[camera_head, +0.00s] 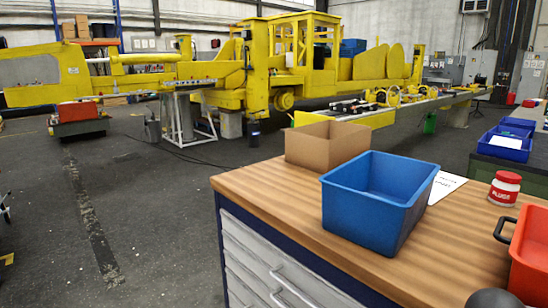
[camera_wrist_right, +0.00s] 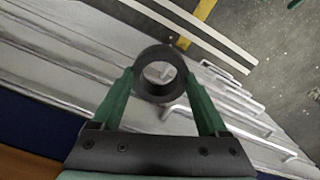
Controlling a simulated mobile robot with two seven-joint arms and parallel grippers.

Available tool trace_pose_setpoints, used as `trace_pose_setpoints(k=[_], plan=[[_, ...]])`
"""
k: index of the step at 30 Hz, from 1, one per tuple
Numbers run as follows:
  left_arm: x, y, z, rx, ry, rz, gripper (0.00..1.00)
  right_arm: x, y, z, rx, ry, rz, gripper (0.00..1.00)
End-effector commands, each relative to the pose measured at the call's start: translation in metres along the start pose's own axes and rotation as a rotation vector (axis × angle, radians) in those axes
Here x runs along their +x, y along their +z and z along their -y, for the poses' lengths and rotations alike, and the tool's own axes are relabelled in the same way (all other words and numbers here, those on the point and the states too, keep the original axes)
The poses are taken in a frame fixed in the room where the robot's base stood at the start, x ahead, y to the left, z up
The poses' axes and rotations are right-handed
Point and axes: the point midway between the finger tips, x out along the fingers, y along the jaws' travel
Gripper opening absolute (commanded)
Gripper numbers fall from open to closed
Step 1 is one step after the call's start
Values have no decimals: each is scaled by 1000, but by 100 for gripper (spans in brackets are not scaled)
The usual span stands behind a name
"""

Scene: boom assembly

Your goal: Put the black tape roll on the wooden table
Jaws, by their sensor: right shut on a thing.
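The black tape roll (camera_wrist_right: 160,95) is a short dark ring, held between the green fingers of my right gripper (camera_wrist_right: 160,76) in the right wrist view. Its hole faces the camera. Behind it in that view are grey drawer fronts with handles and the floor, so it is off to the side of the tabletop. The wooden table (camera_head: 285,200) is a drawer cabinet with a wooden top, at the right of the head view. A strip of wood (camera_wrist_right: 20,165) shows at the lower left of the wrist view. My left gripper is in neither view.
On the table stand a blue bin (camera_head: 372,212), an open cardboard box (camera_head: 312,150), a white paper (camera_head: 445,185), a red-and-white jar (camera_head: 504,188) and an orange container (camera_head: 530,255). Bare wood lies left of the blue bin and in front of the jar.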

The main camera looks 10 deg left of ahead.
Motion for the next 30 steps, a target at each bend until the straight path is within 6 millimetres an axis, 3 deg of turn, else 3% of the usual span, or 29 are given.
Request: trace_pose_setpoints(k=[1,3,12,21,30], plan=[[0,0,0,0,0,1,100,22,9,-6,-28,2,8,19],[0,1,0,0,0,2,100,47,16,-11,-67,1,7,19],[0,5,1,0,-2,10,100,138,45,-31,-204,2,6,19],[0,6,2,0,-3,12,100,137,44,-20,-230,-12,-6,19],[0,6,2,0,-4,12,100,138,44,-27,-210,-5,1,19]])
